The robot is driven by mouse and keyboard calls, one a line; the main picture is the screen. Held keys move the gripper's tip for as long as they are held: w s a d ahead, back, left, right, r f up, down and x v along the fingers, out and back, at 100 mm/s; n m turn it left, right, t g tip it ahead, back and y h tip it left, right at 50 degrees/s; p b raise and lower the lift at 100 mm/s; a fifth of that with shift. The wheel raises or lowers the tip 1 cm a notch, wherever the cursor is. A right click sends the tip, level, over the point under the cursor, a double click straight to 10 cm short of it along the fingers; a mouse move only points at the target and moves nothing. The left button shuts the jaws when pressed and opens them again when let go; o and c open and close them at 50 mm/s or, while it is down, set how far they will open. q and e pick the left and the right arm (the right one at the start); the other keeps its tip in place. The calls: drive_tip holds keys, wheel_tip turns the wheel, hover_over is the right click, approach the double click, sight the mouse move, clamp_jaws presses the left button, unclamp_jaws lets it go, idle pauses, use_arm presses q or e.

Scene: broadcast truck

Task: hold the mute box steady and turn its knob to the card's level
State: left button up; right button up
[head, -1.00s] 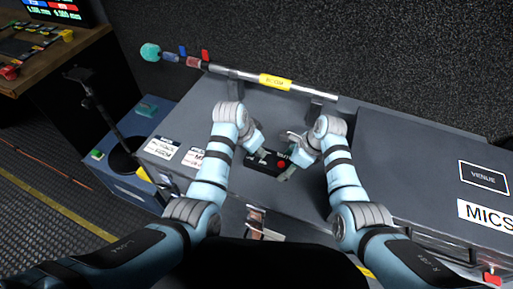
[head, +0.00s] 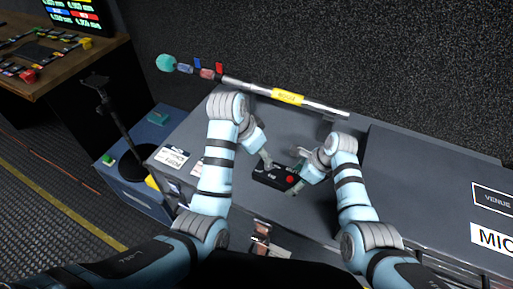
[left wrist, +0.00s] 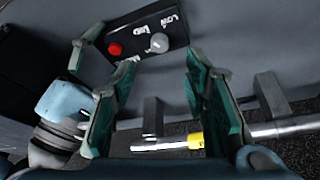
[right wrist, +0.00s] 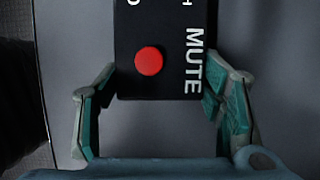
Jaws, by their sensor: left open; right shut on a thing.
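The mute box (head: 273,177) is a small black box on the grey case top, with a red button and white print. Its grey round knob (left wrist: 159,43) shows beside the red button (left wrist: 115,49) in the left wrist view. My left gripper (head: 267,160) is open at the knob end; its fingers (left wrist: 161,68) point toward the knob, and contact is not clear. My right gripper (head: 297,172) is shut on the button end of the box, one finger on each side (right wrist: 158,92). White cards with black print (head: 172,157) lie left of the box; their text is unreadable here.
A boom pole (head: 245,88) with a teal tip lies along the back of the case. A raised dark case (head: 420,185) stands at right. A thin black stand (head: 115,115) and a desk (head: 60,75) are at left.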

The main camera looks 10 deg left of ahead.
sight(266, 165)
use_arm(q)
drive_tip(key=w+f+m, duration=0.1)
drive_tip(key=f, duration=0.1)
drive_tip(key=d+f+m+g, duration=0.1)
drive_tip(key=f+m, duration=0.1)
drive_tip(key=f, duration=0.1)
drive_tip(key=w+f+m+h, duration=0.1)
drive_tip(key=f, duration=0.2)
drive_tip(key=shift+w+d+m+g, duration=0.3)
drive_tip(key=shift+w+d, duration=0.05)
drive_tip(key=shift+d, duration=0.05)
clamp_jaws()
drive_tip(key=n, duration=0.2)
drive_tip(key=n+t+y, duration=0.1)
drive_tip(key=n, duration=0.1)
drive_tip(key=shift+s+d+n, duration=0.15)
drive_tip(key=shift+s+n, duration=0.05)
drive_tip(key=shift+n, duration=0.1)
